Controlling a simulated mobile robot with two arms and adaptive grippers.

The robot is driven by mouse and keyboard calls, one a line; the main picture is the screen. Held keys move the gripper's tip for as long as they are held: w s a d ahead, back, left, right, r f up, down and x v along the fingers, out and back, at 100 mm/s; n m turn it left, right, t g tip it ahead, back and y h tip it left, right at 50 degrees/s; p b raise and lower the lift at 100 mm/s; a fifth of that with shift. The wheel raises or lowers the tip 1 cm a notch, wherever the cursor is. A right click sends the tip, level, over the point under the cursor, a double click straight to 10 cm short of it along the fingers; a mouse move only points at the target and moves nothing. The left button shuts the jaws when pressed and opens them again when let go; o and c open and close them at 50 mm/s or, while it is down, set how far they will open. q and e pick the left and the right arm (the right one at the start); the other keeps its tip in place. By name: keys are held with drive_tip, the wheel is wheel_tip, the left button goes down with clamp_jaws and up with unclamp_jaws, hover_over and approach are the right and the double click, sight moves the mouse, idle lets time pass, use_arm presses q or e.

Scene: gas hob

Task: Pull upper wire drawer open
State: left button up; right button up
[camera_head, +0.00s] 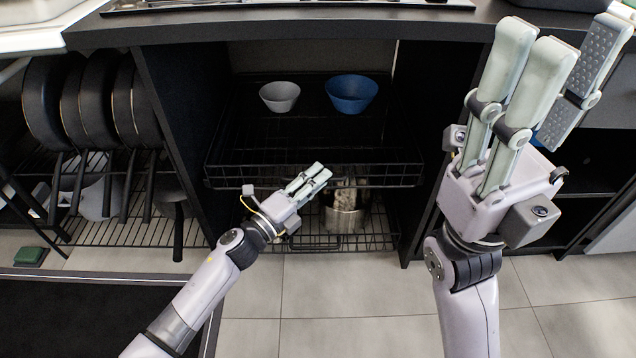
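The upper wire drawer (231,176) is a black wire basket inside the dark cabinet under the hob. Its front rail spans the cabinet opening, and I cannot tell exactly how far out it sits. A grey bowl (280,97) and a blue bowl (351,94) stand in it. My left gripper (316,177) is at the middle of the drawer's front, its fingers overlapping the front rail in view. Contact with the rail and its finger gap cannot be made out. My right gripper (575,45) is raised at the right, close to the camera, open and empty.
At the left, several dark pans (88,105) stand on a wire rack (125,232). The countertop edge (280,28) overhangs the cabinet. The tiled floor (350,305) in front is clear.

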use_arm(q)
drive_tip(key=shift+w+d+r, duration=0.1)
drive_tip(key=shift+w+d, duration=0.15)
drive_tip(key=shift+c, duration=0.4)
clamp_jaws()
idle(0.4)
